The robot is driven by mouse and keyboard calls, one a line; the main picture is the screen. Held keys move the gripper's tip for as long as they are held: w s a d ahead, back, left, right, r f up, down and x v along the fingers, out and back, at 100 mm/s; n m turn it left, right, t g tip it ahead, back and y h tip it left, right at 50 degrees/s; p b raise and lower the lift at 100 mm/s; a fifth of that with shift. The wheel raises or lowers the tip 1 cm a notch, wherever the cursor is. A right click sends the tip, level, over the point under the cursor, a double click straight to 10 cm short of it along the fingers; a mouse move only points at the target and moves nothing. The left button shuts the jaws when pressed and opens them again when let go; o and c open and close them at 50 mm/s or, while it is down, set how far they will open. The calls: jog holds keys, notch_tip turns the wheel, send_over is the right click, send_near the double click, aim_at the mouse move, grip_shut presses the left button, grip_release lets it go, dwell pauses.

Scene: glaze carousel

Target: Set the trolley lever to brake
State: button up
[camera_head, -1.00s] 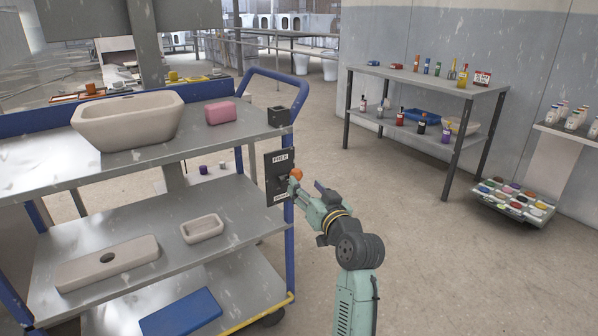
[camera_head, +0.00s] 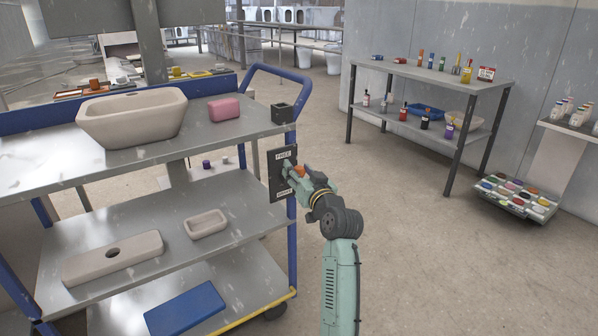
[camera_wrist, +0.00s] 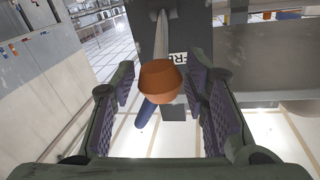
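The dark lever plate (camera_head: 277,181) is on the blue post at the trolley's right end, with a FREE label (camera_head: 283,154) at the top and a second label (camera_head: 284,192) at the bottom. The lever's orange knob (camera_head: 300,170) stands out from the plate at about mid-height. My gripper (camera_head: 297,174) is at the plate and partly hides the lever. In the wrist view the knob (camera_wrist: 160,81) lies between the two open fingers of my gripper (camera_wrist: 160,90), with a gap on each side. The lever's exact angle is hard to tell.
A shelf table (camera_head: 430,75) stands at the back right.

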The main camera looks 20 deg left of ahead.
grip_shut()
dwell(0.3)
jog(key=shift+f+b, duration=0.15)
jog(key=shift+b, duration=0.15)
